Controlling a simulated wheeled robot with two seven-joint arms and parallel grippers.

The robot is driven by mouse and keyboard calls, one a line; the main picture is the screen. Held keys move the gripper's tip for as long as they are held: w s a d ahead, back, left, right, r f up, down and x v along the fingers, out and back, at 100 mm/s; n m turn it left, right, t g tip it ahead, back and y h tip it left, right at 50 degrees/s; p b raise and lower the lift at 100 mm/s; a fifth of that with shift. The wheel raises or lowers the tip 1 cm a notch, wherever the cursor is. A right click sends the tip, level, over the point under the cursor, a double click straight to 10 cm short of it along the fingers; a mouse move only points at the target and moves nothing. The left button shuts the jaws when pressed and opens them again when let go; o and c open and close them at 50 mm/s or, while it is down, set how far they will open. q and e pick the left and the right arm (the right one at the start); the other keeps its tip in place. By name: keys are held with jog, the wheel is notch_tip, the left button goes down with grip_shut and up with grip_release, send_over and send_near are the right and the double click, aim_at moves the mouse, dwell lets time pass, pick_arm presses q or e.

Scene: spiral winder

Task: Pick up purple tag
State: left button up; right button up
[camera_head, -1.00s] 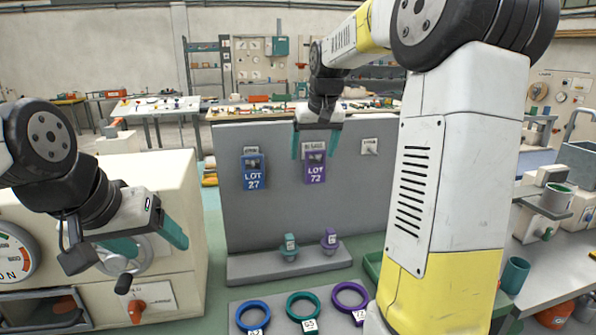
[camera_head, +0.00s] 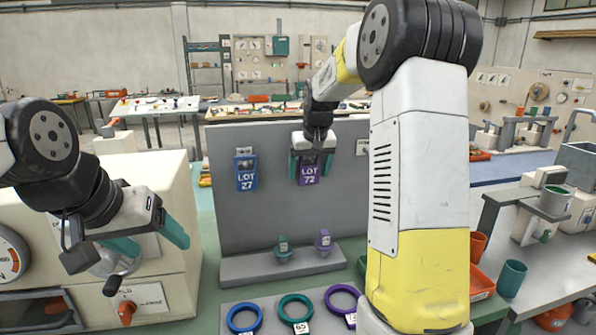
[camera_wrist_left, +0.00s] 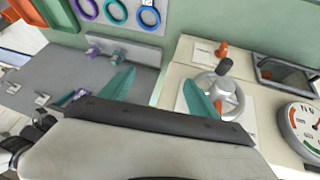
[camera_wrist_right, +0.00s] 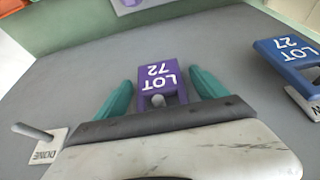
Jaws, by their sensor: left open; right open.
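The purple tag (camera_head: 309,172), marked LOT 72, hangs on the grey upright panel (camera_head: 225,215). It also shows in the right wrist view (camera_wrist_right: 158,72), between the two teal fingers. My right gripper (camera_head: 309,168) is open, with one finger on each side of the tag; I cannot tell whether either finger touches it. A blue tag (camera_head: 246,176), marked LOT 27, hangs to the left on the same panel and shows in the right wrist view (camera_wrist_right: 287,53). My left gripper (camera_head: 150,240) is open and empty, in front of the cream machine.
Teal (camera_head: 283,246) and purple (camera_head: 324,240) pegs stand on the panel's ledge. Blue, teal (camera_head: 294,308) and purple rings lie in front. A DONE label with a lever (camera_wrist_right: 40,140) is beside the right gripper. The cream machine (camera_head: 170,190) has a handwheel.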

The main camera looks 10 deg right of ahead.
jog(key=shift+c, duration=0.4)
jog(key=c, duration=1.4)
jog(key=shift+o, duration=0.2)
jog(key=shift+r, duration=0.1)
jog(key=shift+r, duration=0.55)
jog(key=shift+c, duration=0.2)
jog(key=shift+s+r, duration=0.15)
jog(key=shift+s, duration=0.15)
jog(key=s, duration=1.7)
jog(key=shift+s+d, duration=0.25)
jog(key=shift+d, duration=0.05)
